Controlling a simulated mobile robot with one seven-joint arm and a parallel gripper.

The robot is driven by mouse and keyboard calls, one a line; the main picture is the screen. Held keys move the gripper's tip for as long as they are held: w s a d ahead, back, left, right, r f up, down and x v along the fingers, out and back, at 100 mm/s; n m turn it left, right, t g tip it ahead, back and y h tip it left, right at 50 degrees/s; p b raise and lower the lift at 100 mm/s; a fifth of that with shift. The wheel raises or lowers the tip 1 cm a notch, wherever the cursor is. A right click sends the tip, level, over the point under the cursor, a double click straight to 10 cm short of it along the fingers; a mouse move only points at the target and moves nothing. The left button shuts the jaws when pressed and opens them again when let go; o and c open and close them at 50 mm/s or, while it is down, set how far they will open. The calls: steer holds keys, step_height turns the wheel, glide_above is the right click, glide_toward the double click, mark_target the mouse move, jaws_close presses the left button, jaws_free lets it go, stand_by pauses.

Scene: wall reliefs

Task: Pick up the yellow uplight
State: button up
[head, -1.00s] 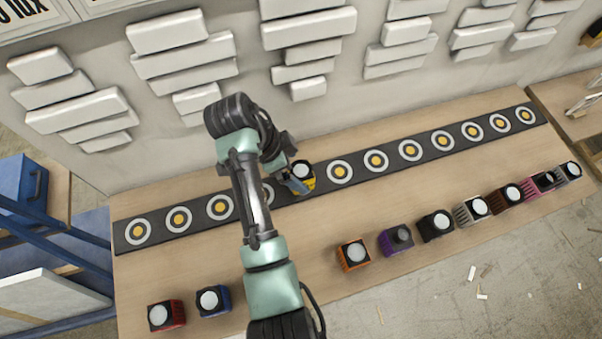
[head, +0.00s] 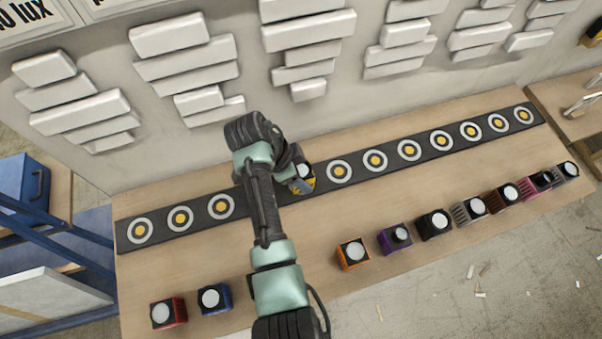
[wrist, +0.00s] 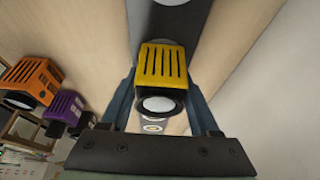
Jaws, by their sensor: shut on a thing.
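The yellow uplight (wrist: 161,68) is a small slotted yellow box with a black collar and a round white lens. In the wrist view it sits between the two fingers of my gripper (wrist: 165,100), which is shut on it. In the head view the yellow uplight (head: 304,184) is at the dark target strip (head: 280,192), partly hidden by my gripper (head: 297,182). I cannot tell whether it touches the strip or is just above it.
An orange uplight (head: 352,254), a purple one (head: 394,239) and several others stand in a row along the table's front. Red (head: 168,313) and blue (head: 214,299) ones stand at front left. White relief blocks (head: 190,62) jut from the wall behind.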

jaws_close()
steer(key=shift+r, duration=0.1)
